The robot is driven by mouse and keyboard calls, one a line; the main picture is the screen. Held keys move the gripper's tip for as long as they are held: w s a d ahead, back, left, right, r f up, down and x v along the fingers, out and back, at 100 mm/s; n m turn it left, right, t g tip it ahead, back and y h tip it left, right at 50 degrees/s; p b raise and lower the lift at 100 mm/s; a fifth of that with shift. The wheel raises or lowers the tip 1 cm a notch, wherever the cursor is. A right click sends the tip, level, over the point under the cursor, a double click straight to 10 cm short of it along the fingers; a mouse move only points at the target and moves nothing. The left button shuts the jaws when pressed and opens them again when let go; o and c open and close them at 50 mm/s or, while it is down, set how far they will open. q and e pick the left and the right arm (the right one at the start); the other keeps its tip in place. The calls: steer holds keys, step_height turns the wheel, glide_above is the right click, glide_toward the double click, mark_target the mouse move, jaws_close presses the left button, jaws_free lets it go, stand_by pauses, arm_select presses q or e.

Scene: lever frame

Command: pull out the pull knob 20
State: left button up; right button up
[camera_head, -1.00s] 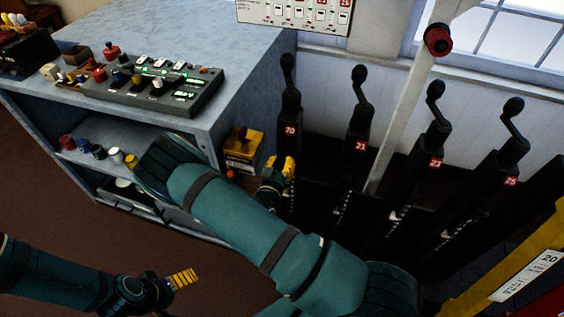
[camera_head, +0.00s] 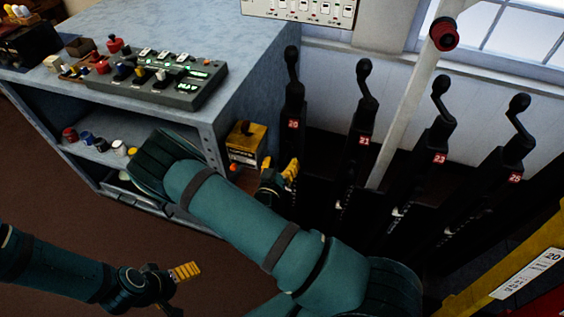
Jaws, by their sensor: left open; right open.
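A black lever (camera_head: 294,95) with a red plate marked 20 stands at the left end of a row of similar levers. Its upper handle has a dark round end, and its lower part is partly hidden by my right gripper. I cannot tell which part is the pull knob. My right gripper (camera_head: 290,171), with yellow fingers, is open below the plate, beside or in front of the lever's lower part; I cannot tell whether it touches. My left gripper (camera_head: 185,271) is open and empty over the brown floor, far from the levers.
Levers marked 21 (camera_head: 363,120), 23 (camera_head: 440,136) and 25 (camera_head: 517,158) stand to the right. A red knob (camera_head: 444,34) sits on a white pole. A yellow box (camera_head: 246,142) is beside the blue-grey cabinet (camera_head: 240,60). A yellow bar (camera_head: 480,290) with a white plate crosses lower right.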

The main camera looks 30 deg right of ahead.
steer(key=v, duration=1.1)
steer(key=shift+s+a, duration=0.3)
